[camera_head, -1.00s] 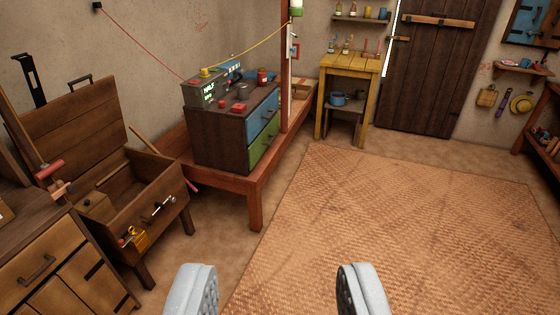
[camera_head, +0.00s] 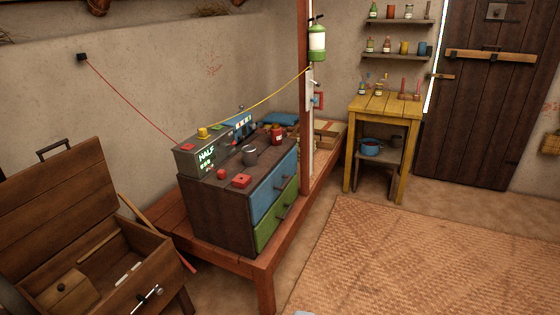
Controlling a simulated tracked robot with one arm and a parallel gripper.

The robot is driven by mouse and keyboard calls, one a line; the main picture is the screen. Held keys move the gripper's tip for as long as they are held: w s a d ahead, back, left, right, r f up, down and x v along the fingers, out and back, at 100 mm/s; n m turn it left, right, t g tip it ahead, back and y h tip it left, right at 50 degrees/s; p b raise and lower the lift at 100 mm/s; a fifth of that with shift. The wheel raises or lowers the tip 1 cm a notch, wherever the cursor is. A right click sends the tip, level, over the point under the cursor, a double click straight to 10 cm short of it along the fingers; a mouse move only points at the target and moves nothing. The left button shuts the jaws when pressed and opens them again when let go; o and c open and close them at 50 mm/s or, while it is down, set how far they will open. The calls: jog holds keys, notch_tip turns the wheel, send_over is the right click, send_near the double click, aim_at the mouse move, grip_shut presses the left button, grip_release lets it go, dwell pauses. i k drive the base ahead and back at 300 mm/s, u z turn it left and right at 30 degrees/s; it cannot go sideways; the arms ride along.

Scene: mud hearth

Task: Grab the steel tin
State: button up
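A small grey metal cup-like container (camera_head: 250,155), which may be the steel tin, stands upright on top of the dark dresser (camera_head: 222,205). It is too small in the picture to be sure. Only a pale sliver of my gripper (camera_head: 305,313) shows at the bottom edge, far from the dresser. The rest of the gripper is out of the picture, so its opening cannot be seen.
On the dresser also stand a box reading "HALF" (camera_head: 207,155), a red jar (camera_head: 277,135) and a red block (camera_head: 241,181). A red post (camera_head: 305,110) rises behind its right side. An open wooden chest (camera_head: 75,200) stands left. The woven mat (camera_head: 420,250) is clear.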

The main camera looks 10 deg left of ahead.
aim_at(250, 156)
jog(key=u, duration=0.1)
jog(key=i, duration=1.35)
jog(key=u, duration=0.4)
jog(key=i, duration=1.3)
jog(key=u, duration=0.25)
